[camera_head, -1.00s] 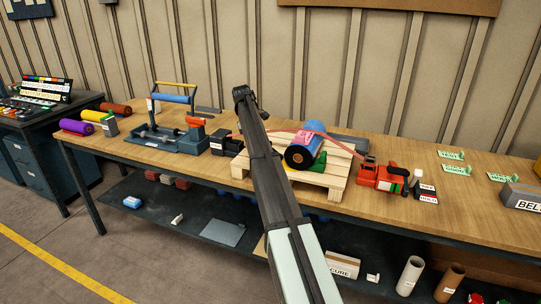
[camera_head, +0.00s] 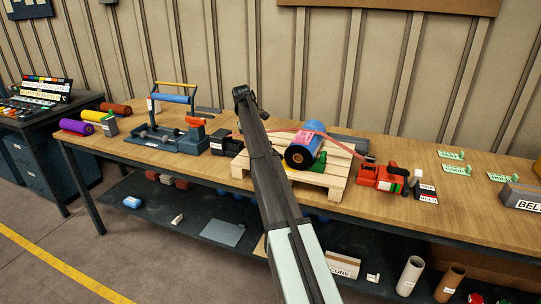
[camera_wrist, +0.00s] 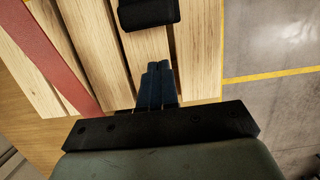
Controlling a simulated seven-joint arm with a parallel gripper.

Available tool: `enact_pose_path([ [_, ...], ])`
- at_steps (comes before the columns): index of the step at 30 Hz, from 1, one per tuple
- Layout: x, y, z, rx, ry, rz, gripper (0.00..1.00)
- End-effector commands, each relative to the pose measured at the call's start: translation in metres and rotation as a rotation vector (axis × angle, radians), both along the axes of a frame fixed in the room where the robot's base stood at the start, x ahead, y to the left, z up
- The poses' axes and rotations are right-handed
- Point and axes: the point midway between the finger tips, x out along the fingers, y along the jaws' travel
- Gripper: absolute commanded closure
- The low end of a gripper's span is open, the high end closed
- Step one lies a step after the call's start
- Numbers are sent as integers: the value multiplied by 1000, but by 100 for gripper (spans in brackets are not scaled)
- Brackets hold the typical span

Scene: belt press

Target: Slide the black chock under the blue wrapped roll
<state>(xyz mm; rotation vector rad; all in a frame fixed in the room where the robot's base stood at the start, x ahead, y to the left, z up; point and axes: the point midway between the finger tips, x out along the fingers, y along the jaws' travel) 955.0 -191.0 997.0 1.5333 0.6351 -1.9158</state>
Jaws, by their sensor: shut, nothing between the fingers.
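The blue wrapped roll (camera_head: 316,139) lies on a wooden pallet (camera_head: 333,180), its black end with an orange core facing the front. A red strap (camera_head: 340,146) runs over it. A green wedge (camera_head: 320,162) sits against its right side. In the wrist view a black block (camera_wrist: 148,13), apparently the black chock, rests on the pallet slats at the top edge, partly cut off. My gripper (camera_wrist: 158,68) is shut and empty, its fingertips just short of that block. In the head view my arm hides the gripper and this part of the pallet.
A red tool (camera_head: 378,178) stands right of the pallet. A dark labelled box (camera_head: 225,143) and a blue-grey bench press (camera_head: 170,135) stand left of it. The strap (camera_wrist: 55,55) lies left of the fingers in the wrist view. The bench right of the red tool has some clear room.

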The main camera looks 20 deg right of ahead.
Motion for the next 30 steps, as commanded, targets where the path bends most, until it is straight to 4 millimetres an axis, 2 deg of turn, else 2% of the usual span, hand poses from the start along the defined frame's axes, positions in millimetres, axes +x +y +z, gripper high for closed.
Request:
enact_pose_path([
  [14, -1, -1, 0, 0, 0, 0, 100],
  [30, -19, -19, 0, 0, 0, -1, 100],
])
